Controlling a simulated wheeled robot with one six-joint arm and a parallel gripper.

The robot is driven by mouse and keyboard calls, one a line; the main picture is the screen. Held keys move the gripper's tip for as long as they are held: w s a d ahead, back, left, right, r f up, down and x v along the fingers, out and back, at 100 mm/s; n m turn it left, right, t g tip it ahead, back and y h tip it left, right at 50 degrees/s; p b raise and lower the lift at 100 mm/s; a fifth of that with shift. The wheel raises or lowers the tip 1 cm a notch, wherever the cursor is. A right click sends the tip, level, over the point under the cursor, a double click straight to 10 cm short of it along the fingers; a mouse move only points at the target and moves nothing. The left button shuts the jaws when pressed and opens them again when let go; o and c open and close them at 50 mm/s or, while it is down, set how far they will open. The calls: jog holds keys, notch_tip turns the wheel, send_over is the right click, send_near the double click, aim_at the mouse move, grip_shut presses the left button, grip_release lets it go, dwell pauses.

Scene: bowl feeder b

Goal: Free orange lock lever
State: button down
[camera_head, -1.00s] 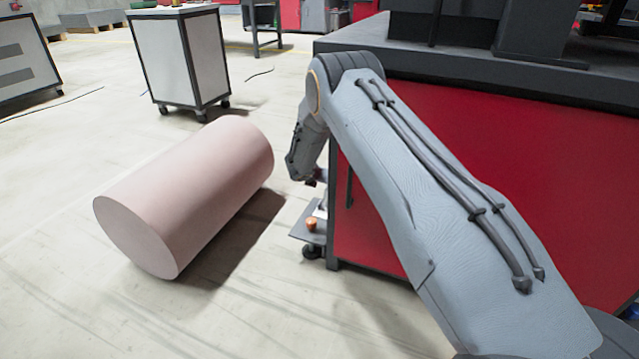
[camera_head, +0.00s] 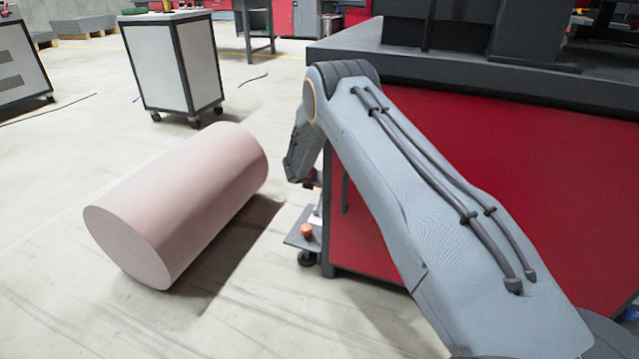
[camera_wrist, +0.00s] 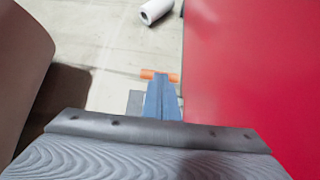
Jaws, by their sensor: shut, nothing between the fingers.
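The orange lever (camera_head: 306,231) shows as a small orange piece above a grey plate (camera_head: 294,240), low beside the red cabinet. In the wrist view an orange bar (camera_wrist: 147,74) runs crosswise at the tips of my gripper (camera_wrist: 161,80), showing on both sides of the fingers. The blue-grey fingers are shut with nothing between them and hide the bar's middle. I cannot tell whether they touch it. In the head view my gripper is mostly hidden behind my arm, just above the plate.
The red cabinet (camera_head: 440,190) stands close on the right. A large pink cylinder (camera_head: 175,205) lies on the floor to the left. A white cart (camera_head: 170,65) stands behind it. A white roll (camera_wrist: 156,11) lies farther off in the wrist view.

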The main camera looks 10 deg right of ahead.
notch_tip(320, 180, up, 13)
jog(key=s+a+p, duration=0.1)
jog(key=s+p, duration=0.1)
jog(key=p, duration=0.4)
jog(key=shift+a, duration=0.15)
jog(key=shift+s+a, duration=0.1)
